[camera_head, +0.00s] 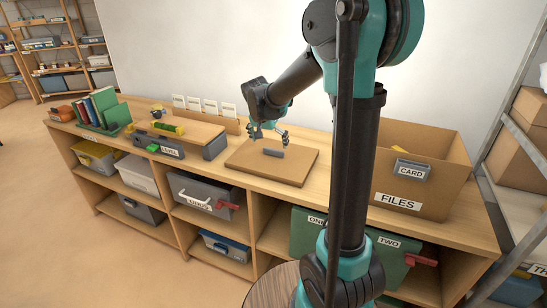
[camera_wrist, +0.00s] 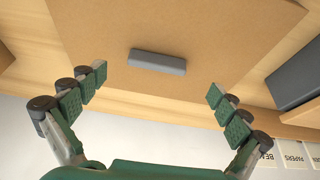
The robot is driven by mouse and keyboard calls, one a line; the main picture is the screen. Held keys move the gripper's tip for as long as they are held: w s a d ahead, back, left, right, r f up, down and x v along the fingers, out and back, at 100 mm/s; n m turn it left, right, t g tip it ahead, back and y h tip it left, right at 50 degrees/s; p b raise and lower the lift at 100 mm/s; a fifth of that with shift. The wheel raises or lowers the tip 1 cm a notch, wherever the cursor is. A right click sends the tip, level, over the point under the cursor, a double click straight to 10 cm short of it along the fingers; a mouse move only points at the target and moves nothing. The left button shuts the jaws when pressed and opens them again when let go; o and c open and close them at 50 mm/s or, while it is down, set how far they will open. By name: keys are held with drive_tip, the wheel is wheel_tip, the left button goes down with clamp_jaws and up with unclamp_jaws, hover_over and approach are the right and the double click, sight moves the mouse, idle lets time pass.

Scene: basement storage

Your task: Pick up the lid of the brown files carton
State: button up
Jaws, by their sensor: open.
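The brown files carton (camera_head: 395,212) stands open at the right end of the bench, with a FILES label and a CARD holder on its front. Its flat brown lid (camera_head: 245,163) lies on the bench top left of it, with a grey bar handle (camera_head: 273,152) in the middle. My gripper (camera_head: 268,134) is over the lid, close to the handle. In the wrist view my gripper (camera_wrist: 157,82) is open and empty, its fingers spread wider than the handle (camera_wrist: 158,62). The handle sits centred between the fingertips, with a gap on both sides. The lid (camera_wrist: 215,35) fills most of that view.
A low stand (camera_head: 190,131) with a LEVEL label is left of the lid, and green bookends with books (camera_head: 105,108) stand farther left. Small white cards (camera_head: 210,107) line the wall side. Shelves below hold bins and green cases. A metal rack (camera_head: 515,150) stands at right.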

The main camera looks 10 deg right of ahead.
sight(273, 150)
drive_tip(key=shift+x, duration=2.9)
drive_tip(key=shift+d, duration=0.15)
drive_tip(key=shift+r, duration=0.1)
drive_tip(key=c, duration=1.1)
